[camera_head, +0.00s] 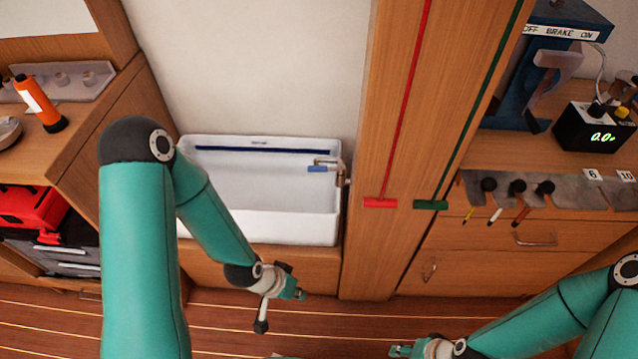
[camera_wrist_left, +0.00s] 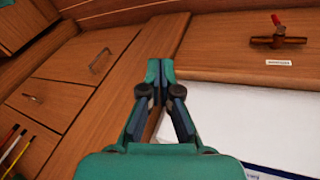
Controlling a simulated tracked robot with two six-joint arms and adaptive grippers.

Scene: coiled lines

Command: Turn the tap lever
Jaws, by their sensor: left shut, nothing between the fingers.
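A tap (camera_head: 328,162) with a blue lever (camera_head: 317,169) stands at the right end of the white sink (camera_head: 290,228). In the left wrist view, a copper-coloured valve (camera_wrist_left: 278,40) with a small red lever (camera_wrist_left: 275,19) sits on a wooden panel beside the sink, above a small white label. I cannot see this valve in the head view. My left gripper (camera_head: 298,294) is in front of the sink's lower right, apart from both levers. Its fingertips (camera_wrist_left: 160,70) are together and empty. My right gripper (camera_head: 398,350) is at the bottom edge, its jaws unclear.
A wooden post with a red strip (camera_head: 405,100) and a green strip (camera_head: 480,100) stands right of the sink. Drawers (camera_head: 520,240) and a bench with a black display box (camera_head: 592,128) lie farther right. An orange torch (camera_head: 38,103) stands at the left. Floor space shows in front.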

